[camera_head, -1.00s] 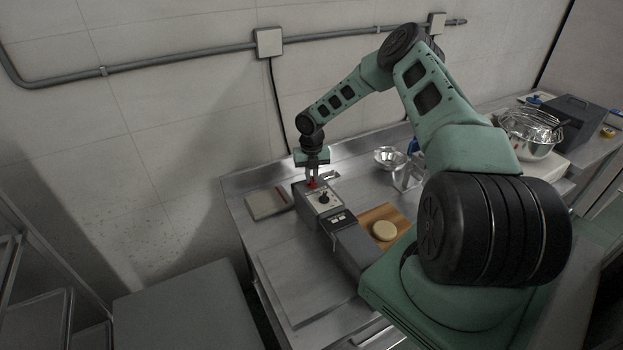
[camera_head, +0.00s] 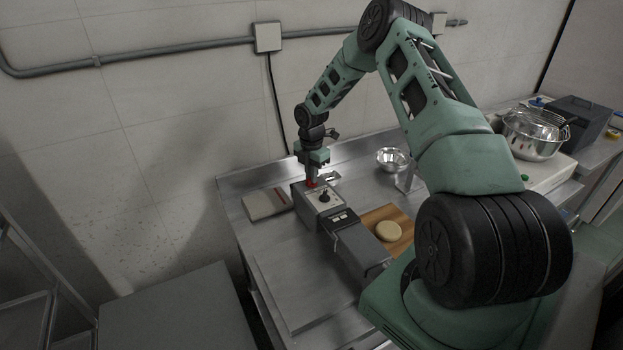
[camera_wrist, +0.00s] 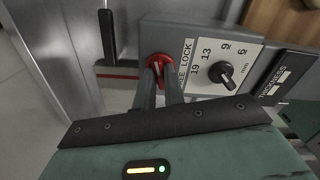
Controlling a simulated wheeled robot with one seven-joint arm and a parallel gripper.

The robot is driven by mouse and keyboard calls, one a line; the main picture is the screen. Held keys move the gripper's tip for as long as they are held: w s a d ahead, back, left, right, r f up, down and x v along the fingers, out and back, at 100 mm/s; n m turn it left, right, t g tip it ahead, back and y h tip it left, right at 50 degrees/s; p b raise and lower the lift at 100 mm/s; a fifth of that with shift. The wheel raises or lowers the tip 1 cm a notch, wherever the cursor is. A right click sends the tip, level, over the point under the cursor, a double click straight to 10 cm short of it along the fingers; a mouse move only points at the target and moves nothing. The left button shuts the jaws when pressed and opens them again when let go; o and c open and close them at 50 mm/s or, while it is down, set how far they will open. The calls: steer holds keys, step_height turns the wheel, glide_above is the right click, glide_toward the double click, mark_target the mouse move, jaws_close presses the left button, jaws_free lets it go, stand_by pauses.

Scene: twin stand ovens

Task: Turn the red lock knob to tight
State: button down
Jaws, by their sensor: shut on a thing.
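The red lock knob (camera_wrist: 158,62) sits on the grey face of a machine (camera_wrist: 205,14), beside the word LOCK in the wrist view. My gripper (camera_wrist: 160,78) is shut on the red knob, its two fingers on either side of it. In the head view my gripper (camera_head: 311,178) points down at the far end of the machine (camera_head: 358,248), where a bit of the red knob (camera_head: 310,183) shows. The fingers hide part of the knob, and I cannot read its exact setting.
A black thickness dial (camera_wrist: 222,72) is close beside the red knob. A book-like box (camera_head: 266,204) lies left of the machine. A wooden board (camera_head: 402,217) with a round dough piece (camera_head: 388,231) lies right of it. A metal bowl (camera_head: 393,160) stands behind.

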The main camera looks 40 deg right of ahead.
steer(key=m+b, duration=0.2)
steer(key=m, duration=0.3)
steer(key=shift+f, duration=0.1)
steer(key=m+b, duration=0.2)
steer(key=m, duration=0.4)
steer(key=shift+a+b, duration=0.1)
steer(key=shift+b, duration=0.2)
steer(key=m+b, duration=0.1)
steer(key=m, duration=0.4)
steer(key=shift+b, duration=0.35)
steer(key=m+b, duration=0.1)
steer(key=m, duration=0.3)
steer(key=shift+w+m, duration=0.1)
steer(key=shift+m, duration=0.3)
steer(key=m, duration=1.1)
steer(key=shift+r+m, duration=0.2)
steer(key=shift+m, duration=0.2)
steer(key=m, duration=0.4)
steer(key=shift+m, duration=0.3)
steer(key=m+p, duration=0.1)
steer(key=m, duration=0.3)
steer(key=shift+m, duration=0.3)
